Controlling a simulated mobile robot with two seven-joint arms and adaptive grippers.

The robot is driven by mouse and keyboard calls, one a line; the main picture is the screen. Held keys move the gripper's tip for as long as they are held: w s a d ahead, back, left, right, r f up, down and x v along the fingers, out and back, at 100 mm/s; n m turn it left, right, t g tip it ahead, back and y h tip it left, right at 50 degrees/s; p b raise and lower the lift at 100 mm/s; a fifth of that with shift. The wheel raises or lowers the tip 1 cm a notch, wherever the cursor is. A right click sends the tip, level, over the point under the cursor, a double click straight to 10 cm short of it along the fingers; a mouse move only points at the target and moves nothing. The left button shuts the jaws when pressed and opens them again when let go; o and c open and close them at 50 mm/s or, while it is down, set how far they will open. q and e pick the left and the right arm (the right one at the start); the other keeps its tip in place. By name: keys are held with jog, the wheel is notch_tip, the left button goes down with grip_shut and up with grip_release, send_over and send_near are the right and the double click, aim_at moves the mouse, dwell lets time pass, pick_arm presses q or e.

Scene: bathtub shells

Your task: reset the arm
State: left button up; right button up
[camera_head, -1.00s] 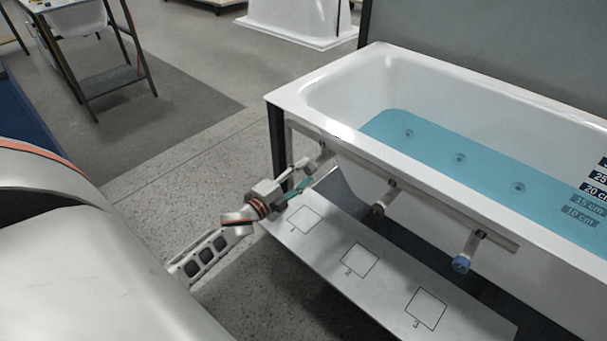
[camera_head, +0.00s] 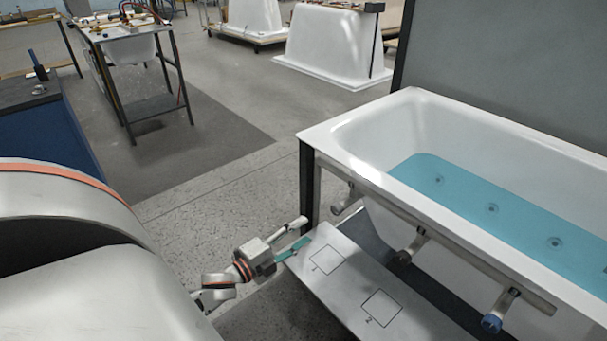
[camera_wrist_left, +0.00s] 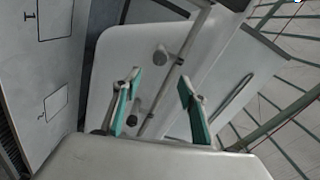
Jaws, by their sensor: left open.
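My left gripper (camera_head: 297,238) is at the lower middle of the head view, just beyond the near left end of the grey panel with numbered squares. Its jaws are apart and nothing is between them. In the left wrist view the two teal fingers (camera_wrist_left: 160,97) are spread, with the white tub wall and a rail behind them. The bathtub (camera_head: 352,153) stands to the right of the gripper, apart from it. My right gripper does not show.
The numbered panel (camera_head: 345,301) lies low along the tub's side. Several knobs, one with a blue end (camera_head: 491,324), stick out from the rail (camera_head: 455,247). A workbench (camera_head: 125,28) and white tub shells (camera_head: 335,45) stand farther back. Open floor (camera_head: 215,185) lies left of the gripper.

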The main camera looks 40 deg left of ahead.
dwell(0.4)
pick_arm(q)
jog(key=s+d+f+n+g+h+p, duration=0.1)
jog(key=s+d+n+g+p, duration=0.6)
jog(key=s+d, duration=1.4)
jog(key=d+n+p, duration=0.3)
jog(key=n+p, duration=0.1)
jog(key=n, duration=0.1)
jog(key=shift+f+g+p, duration=0.25)
jog(key=shift+g+p, duration=0.05)
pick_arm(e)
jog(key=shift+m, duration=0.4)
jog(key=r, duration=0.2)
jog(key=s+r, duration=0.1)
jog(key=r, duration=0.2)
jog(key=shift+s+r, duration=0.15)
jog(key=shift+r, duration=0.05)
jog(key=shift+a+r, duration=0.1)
pick_arm(q)
jog(key=shift+w+a, duration=0.1)
